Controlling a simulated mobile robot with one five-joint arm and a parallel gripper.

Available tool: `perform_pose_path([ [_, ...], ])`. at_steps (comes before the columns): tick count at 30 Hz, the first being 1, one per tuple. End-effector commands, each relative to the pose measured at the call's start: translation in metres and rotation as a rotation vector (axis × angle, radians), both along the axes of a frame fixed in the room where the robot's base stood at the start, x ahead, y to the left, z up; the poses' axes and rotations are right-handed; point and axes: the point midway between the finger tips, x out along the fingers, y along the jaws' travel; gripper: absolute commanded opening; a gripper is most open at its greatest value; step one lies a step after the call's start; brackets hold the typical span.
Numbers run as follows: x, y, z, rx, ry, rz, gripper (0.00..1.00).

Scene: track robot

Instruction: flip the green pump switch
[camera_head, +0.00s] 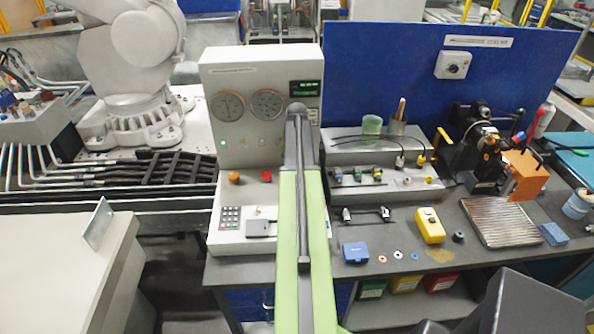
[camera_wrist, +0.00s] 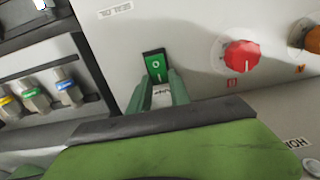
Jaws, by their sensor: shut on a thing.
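The green pump switch (camera_wrist: 155,64) is a small rocker marked O and I in a dark frame, set in a pale grey panel in the wrist view. My gripper (camera_wrist: 160,79) has its two green fingers at the lower part of the switch, one on each side, shut on it. A pale label shows between the fingers. In the head view my arm reaches up over the grey control console (camera_head: 228,140) and hides the switch and the fingertips.
A red knob (camera_wrist: 242,56) and an orange knob (camera_wrist: 313,39) sit right of the switch in the wrist view. Several coloured fittings (camera_wrist: 36,97) are at the left. In the head view, a bench right of my arm holds a yellow box (camera_head: 430,226) and a ribbed metal plate (camera_head: 500,221).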

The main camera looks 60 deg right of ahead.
Motion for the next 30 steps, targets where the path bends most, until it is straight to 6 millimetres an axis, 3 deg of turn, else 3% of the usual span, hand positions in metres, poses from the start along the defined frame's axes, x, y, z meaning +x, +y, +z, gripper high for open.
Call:
perform_pose_path([
  [15,-0.009,0.011,0.0,-0.281,-0.214,-0.001,0.0],
  [28,-0.008,0.009,0.004,-0.318,-0.241,-0.001,0.0],
  [29,-0.008,0.009,0.004,-0.318,-0.241,0.0,0.27],
  [30,-0.007,0.009,0.004,-0.317,-0.242,0.0,0.33],
])
